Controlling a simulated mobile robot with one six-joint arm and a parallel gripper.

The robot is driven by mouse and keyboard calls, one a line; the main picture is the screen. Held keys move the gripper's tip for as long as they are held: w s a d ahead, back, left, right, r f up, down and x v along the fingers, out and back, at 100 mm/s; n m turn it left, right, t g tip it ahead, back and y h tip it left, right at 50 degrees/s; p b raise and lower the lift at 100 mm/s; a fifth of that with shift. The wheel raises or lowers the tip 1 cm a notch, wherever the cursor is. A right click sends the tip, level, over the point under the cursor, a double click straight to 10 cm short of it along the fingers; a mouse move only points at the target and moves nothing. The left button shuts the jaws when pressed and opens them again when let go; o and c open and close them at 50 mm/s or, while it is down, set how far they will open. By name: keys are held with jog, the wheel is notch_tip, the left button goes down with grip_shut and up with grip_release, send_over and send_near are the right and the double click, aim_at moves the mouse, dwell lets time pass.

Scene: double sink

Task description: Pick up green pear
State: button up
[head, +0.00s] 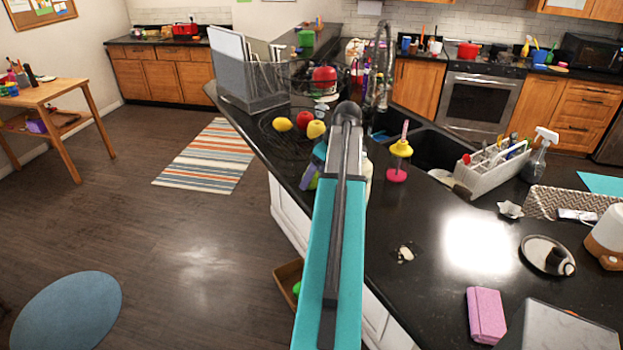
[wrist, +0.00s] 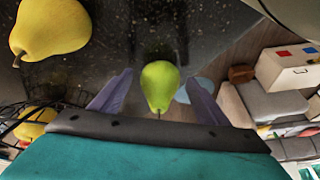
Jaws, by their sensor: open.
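The green pear (wrist: 160,85) shows in the middle of the wrist view, at the dark counter's edge, with its stem end toward my gripper. My gripper (wrist: 160,78) is open, with one purple finger to each side of the pear in the picture. I see gaps on both sides and no contact. How deep the pear sits between the fingers I cannot tell. In the head view my arm reaches over the counter and hides most of this spot; only a bit of purple and green shows beside it.
A large yellow pear (wrist: 50,28) is at upper left in the wrist view. In the head view a dark wire basket (head: 272,122) with yellow and red fruit stands behind my arm. A pink and yellow item (head: 400,160) stands right of it. The front counter (head: 440,270) has clear room.

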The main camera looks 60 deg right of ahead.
jog(key=c, duration=1.2)
jog(key=shift+r, duration=0.1)
jog(key=shift+r+b, duration=2.1)
jog(key=shift+r, duration=2.85)
